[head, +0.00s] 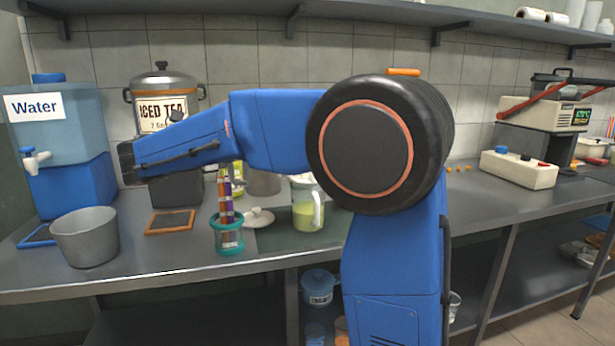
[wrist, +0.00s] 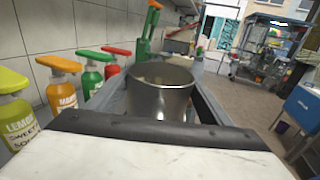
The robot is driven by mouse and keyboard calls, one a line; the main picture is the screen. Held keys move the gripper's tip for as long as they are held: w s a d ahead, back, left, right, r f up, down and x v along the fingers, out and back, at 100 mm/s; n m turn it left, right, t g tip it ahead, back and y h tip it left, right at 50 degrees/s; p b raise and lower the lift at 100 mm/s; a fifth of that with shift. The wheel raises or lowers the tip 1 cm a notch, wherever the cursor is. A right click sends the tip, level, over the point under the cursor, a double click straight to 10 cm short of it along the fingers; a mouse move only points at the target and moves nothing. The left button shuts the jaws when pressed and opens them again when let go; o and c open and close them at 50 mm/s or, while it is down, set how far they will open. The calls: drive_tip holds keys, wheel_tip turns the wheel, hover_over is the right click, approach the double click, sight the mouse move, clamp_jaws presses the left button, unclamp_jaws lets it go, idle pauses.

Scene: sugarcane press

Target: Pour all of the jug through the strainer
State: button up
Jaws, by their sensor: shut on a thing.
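A round steel jug (wrist: 160,102) is straight ahead of my gripper (wrist: 158,128) in the wrist view, roughly upright with pale contents inside. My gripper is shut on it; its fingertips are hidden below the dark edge. In the head view, part of the grey metal jug (head: 265,184) shows below my arm, which hides my gripper. A clear pitcher (head: 306,216) with yellow-green liquid stands on the counter just right of it. A pale piece (head: 302,180) shows at the pitcher's top, partly behind my arm; I cannot tell whether it is the strainer.
A teal-rimmed jar (head: 229,237) holds colourful sticks. A white lid (head: 258,217) lies beside it. A grey pot (head: 86,237) and water dispenser (head: 60,130) stand at left. Pump bottles (wrist: 92,75) line the wall. The counter right of my arm has free room before a white switch box (head: 518,169).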

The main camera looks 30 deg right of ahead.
drive_tip(key=shift+r, duration=0.15)
wheel_tip(320, 180, up, 3)
drive_tip(key=shift+f, duration=0.1)
idle(0.5)
idle(0.5)
